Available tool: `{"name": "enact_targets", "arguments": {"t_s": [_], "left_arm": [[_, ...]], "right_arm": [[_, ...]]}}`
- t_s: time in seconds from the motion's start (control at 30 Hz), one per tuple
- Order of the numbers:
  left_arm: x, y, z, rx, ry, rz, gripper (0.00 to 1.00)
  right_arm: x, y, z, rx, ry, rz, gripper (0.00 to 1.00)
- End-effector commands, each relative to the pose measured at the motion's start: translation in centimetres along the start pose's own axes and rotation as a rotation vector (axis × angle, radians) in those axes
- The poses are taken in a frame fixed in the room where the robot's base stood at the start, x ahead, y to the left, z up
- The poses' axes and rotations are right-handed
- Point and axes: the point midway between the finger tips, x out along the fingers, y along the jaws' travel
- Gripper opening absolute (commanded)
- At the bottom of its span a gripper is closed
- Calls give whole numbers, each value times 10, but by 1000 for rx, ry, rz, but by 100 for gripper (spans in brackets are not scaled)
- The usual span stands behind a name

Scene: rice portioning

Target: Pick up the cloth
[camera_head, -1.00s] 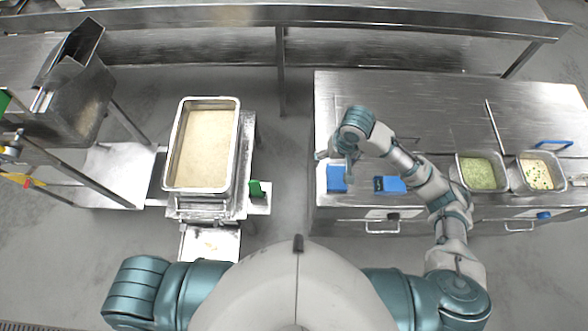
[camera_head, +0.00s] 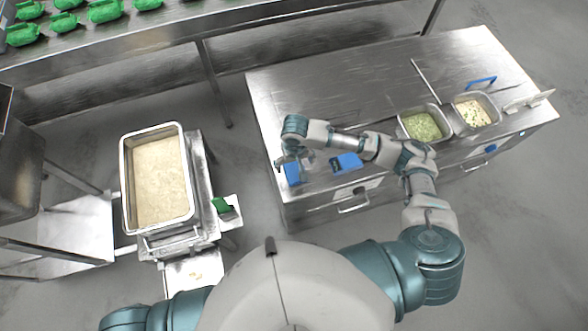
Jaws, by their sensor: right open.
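Two blue items lie near the front edge of the steel counter. The left one, a plain blue folded cloth (camera_head: 293,174), is at the counter's front left corner. The other blue item (camera_head: 347,163) has a dark end and lies just to its right; I cannot tell what it is. My right gripper (camera_head: 291,161) is open and points down at the far edge of the cloth, partly covering it. I cannot tell whether it touches the cloth. My left gripper is out of view.
A deep tray of rice (camera_head: 158,180) stands on a stand at the left, with a small green item (camera_head: 221,205) beside it. Green-filled (camera_head: 422,126) and pale-filled (camera_head: 473,111) pans sit in the counter's right part. Several green packs (camera_head: 104,11) lie on the back shelf. The counter's middle is bare.

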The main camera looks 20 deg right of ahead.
Motion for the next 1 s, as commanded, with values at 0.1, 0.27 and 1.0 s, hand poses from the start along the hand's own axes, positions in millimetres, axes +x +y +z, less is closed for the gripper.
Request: {"name": "enact_targets", "arguments": {"t_s": [0.1, 0.27, 1.0], "left_arm": [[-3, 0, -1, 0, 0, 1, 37], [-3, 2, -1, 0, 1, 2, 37], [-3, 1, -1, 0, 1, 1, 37]], "right_arm": [[18, 1, 1, 1, -4, 3, 100], [41, 0, 2, -1, -3, 2, 100], [47, 1, 1, -1, -1, 1, 43]]}}
